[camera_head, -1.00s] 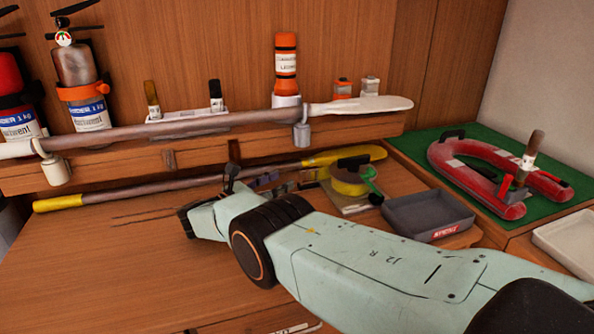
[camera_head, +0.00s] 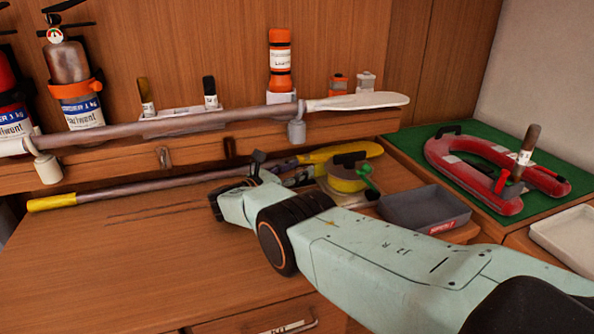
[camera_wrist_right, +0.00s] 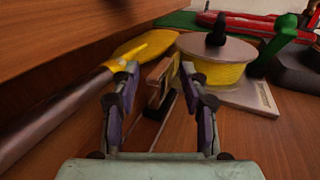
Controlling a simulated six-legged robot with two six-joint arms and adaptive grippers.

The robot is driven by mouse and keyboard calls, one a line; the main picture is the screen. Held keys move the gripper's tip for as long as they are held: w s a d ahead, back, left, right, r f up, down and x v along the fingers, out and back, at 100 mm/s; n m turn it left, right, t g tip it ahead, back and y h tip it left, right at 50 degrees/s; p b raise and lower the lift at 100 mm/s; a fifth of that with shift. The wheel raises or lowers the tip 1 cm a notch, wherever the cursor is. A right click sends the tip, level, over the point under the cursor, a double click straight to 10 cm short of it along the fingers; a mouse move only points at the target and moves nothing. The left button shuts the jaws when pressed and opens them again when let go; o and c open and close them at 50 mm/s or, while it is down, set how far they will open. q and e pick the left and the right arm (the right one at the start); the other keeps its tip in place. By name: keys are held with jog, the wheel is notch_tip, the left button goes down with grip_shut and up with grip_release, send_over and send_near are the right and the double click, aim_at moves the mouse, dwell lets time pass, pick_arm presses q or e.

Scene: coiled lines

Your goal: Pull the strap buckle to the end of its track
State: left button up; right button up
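In the right wrist view a small upright brown block (camera_wrist_right: 157,84), perhaps the strap buckle, stands with a yellow strip beside it, near a thin dark and pale slot (camera_wrist_right: 161,120) in the wooden top. My right gripper (camera_wrist_right: 160,76) is open; its two fingers stand apart on either side of the block, with gaps showing. In the head view the right gripper (camera_head: 288,174) is partly hidden behind my wrist, and the block cannot be made out. Thin dark lines (camera_head: 155,213) run along the bench to the left. My left gripper is not in view.
A yellow reel (camera_head: 346,182) on a plate (camera_wrist_right: 246,96) stands just right of the gripper. A yellow-ended oar (camera_head: 150,188) lies behind it, close to the left finger. A grey tray (camera_head: 424,210) is to the right. The bench (camera_head: 110,260) at left is clear.

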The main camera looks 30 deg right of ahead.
grip_shut()
dwell(0.4)
jog(key=shift+w, duration=0.1)
